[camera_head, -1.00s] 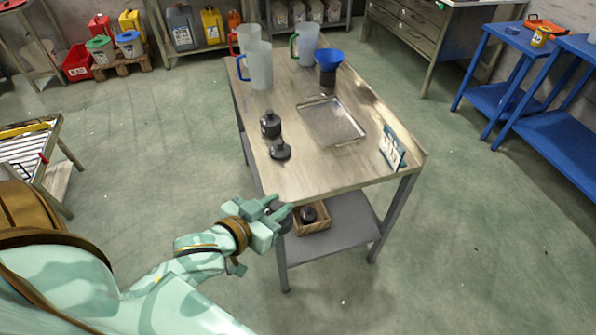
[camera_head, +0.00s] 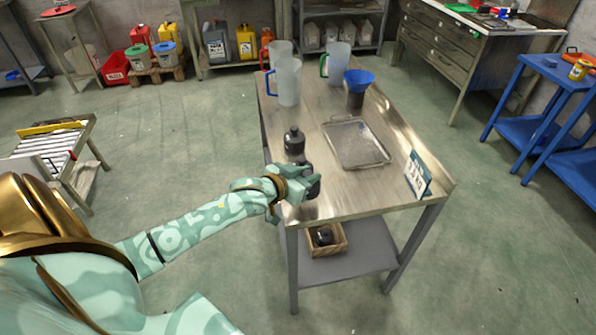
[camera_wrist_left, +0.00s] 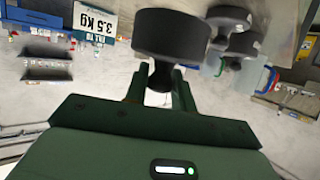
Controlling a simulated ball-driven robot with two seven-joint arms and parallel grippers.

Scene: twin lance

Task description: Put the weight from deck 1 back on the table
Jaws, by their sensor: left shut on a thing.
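My left gripper (camera_head: 302,184) is over the near left corner of the steel table (camera_head: 345,195), shut on a black weight (camera_head: 313,187). In the left wrist view the fingers (camera_wrist_left: 160,75) close on its narrow neck, with the broad round body (camera_wrist_left: 171,34) beyond. I cannot tell whether it touches the tabletop. A black weight (camera_head: 294,141) stands on the table just behind; another (camera_head: 304,168) is partly hidden by the gripper. Both also show in the wrist view, one (camera_wrist_left: 228,15) beside the other (camera_wrist_left: 244,44). My right gripper is out of view.
A wooden crate (camera_head: 341,245) with a dark object sits on the lower shelf. The table's near middle is clear.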

